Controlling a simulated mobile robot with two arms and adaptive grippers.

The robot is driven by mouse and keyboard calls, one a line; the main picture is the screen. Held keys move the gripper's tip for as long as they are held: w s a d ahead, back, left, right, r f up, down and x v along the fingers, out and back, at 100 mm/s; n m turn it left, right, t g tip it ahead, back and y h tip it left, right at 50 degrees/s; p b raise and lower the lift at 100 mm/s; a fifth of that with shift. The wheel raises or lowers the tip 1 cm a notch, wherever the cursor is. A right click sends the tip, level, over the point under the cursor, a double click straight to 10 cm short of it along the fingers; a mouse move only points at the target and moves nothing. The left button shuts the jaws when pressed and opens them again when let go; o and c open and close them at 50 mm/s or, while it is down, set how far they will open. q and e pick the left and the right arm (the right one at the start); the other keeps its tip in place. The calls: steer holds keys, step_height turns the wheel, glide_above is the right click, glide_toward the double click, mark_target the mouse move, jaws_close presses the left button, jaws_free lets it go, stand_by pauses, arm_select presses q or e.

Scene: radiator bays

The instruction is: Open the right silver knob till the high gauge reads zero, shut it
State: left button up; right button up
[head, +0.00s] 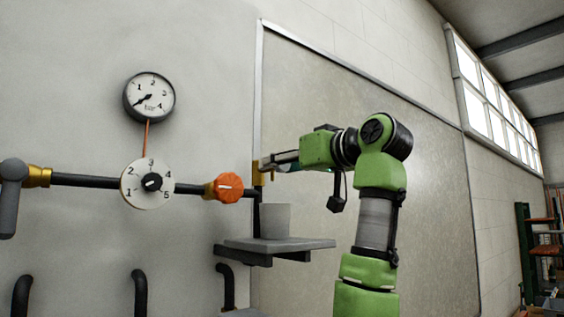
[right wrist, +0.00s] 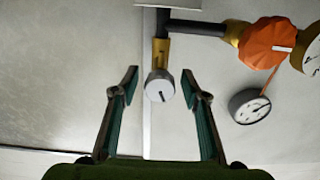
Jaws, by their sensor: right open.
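The right silver knob (right wrist: 159,86) is a small round grey-white cap with a dark slanted mark, on a brass valve (right wrist: 161,50) at the pipe's end. It sits between the spread fingers of my right gripper (right wrist: 158,83), with a visible gap on both sides. In the head view my right gripper (head: 277,162) hides the knob, beside the brass valve body (head: 258,173). The high gauge (head: 150,97) is round and dark-rimmed, marked in bar. Its needle points to the lower left, near the low end of the scale. My left gripper is out of view.
An orange knob (head: 229,187) and a white dial numbered 1 to 5 (head: 147,183) sit on the dark pipe. A grey handle (head: 9,195) is at far left. A light cup (head: 275,221) stands on a grey shelf (head: 232,246) below the valve.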

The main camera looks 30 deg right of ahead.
steer(key=shift+c, duration=1.1)
steer(key=c, duration=0.9)
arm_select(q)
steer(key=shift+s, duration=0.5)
arm_select(e)
steer(key=shift+o, duration=0.2)
